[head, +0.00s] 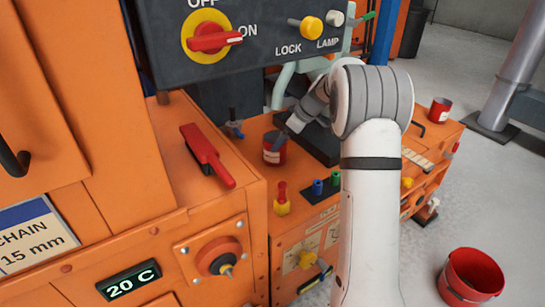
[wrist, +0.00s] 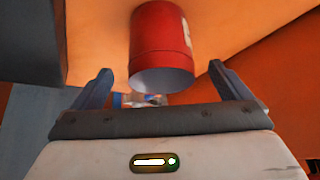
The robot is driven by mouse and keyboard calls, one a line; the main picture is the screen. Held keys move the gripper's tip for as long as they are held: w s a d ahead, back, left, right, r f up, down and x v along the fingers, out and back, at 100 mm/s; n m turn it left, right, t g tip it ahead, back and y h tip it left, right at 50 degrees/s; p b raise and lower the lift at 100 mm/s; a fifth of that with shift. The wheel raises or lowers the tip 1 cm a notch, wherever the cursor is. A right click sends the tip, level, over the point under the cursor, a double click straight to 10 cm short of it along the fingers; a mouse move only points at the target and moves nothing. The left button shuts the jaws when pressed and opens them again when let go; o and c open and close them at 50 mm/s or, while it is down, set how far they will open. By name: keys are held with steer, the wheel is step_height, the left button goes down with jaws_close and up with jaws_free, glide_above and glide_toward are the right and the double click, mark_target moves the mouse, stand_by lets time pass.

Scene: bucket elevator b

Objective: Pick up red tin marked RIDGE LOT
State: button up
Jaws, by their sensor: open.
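A red tin (head: 274,149) with a pale label stands on the orange machine deck in the head view; its lettering is too small to read. The wrist view also shows a red tin (wrist: 161,35), with an edge of white label at its right side. My gripper (head: 287,138) is close to the tin at its upper right in the head view. In the wrist view my gripper (wrist: 160,70) is open, and the tin appears ahead between its two fingers. I cannot tell whether they touch it. A second red tin (head: 440,110) with a pale label stands farther right.
A dark panel with a red switch (head: 214,41) overhangs the deck. A red and yellow knob (head: 282,198) and small blue and green parts (head: 325,186) stand in front. A red bucket (head: 472,278) is on the floor.

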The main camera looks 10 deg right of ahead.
mark_target(279, 158)
steer(key=b+x, duration=0.2)
steer(key=x, duration=0.4)
steer(key=shift+s+d+f+b, duration=0.1)
steer(key=shift+s+b, duration=0.05)
steer(key=shift+b, duration=0.2)
steer(key=shift+c, duration=0.5)
steer(key=c, duration=1.1)
steer(key=shift+r, duration=0.25)
steer(key=shift+c, duration=0.2)
